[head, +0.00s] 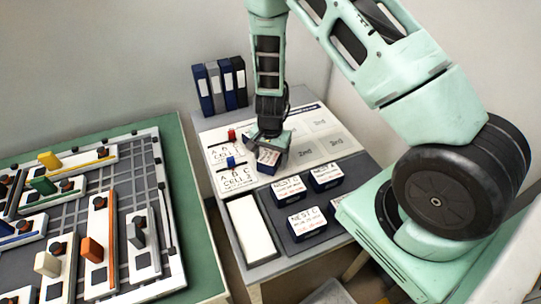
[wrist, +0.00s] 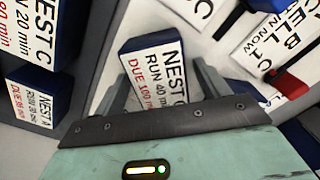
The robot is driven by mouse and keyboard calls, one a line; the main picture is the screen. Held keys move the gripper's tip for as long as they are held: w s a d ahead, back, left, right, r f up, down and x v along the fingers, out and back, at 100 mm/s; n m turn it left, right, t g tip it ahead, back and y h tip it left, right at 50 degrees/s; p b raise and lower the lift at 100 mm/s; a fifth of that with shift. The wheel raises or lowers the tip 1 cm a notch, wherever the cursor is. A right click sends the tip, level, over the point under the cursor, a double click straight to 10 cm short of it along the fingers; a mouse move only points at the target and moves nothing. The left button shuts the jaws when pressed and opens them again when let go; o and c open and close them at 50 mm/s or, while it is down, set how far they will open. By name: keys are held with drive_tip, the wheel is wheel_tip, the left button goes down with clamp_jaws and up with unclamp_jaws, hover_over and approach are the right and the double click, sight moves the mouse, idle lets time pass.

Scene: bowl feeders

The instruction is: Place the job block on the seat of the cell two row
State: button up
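A dark blue job block with a white label reading NEST C, RUN 40 min, DUE 100 min lies between my gripper's fingers in the wrist view (wrist: 155,68). The block also shows in the head view (head: 268,160), just under my gripper (head: 273,137). The fingers (wrist: 160,80) stand apart, with a narrow gap seen beside the block, so my gripper looks open around it. Two white cell cards lie to the left, one with a red piece (head: 231,135), one with a blue piece (head: 230,161). Pale grey pads (head: 303,157) lie to their right; their small print is hard to read.
Other labelled blue blocks stand close in front: one (head: 289,189), one (head: 326,177) and one (head: 307,222). A blank white panel (head: 251,228) lies front left. Binders (head: 220,87) stand behind. A green table (head: 196,210) with a board of coloured pieces is at left.

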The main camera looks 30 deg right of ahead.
sight(270, 155)
wheel_tip(270, 155, up, 12)
drive_tip(key=s+a+r+n+y, duration=0.1)
drive_tip(key=s+a+r+n, duration=0.45)
drive_tip(key=a, duration=0.25)
drive_tip(key=s+a+r+n+y, duration=0.1)
drive_tip(key=s+a+r+n, duration=0.4)
drive_tip(key=a, duration=0.3)
drive_tip(key=s+a+r+n, duration=0.1)
drive_tip(key=s+r+n, duration=0.2)
drive_tip(key=s, duration=0.3)
drive_tip(key=s+a+r+n+h, duration=0.1)
drive_tip(key=s+a+r+n, duration=0.1)
drive_tip(key=s+n, duration=0.3)
drive_tip(key=shift+s+r+b, duration=0.3)
drive_tip(key=shift+s+r, duration=0.25)
drive_tip(key=shift+s, duration=0.6)
drive_tip(key=shift+n, duration=0.25)
drive_tip(key=shift+w+d, duration=0.1)
drive_tip(key=shift+d, duration=0.3)
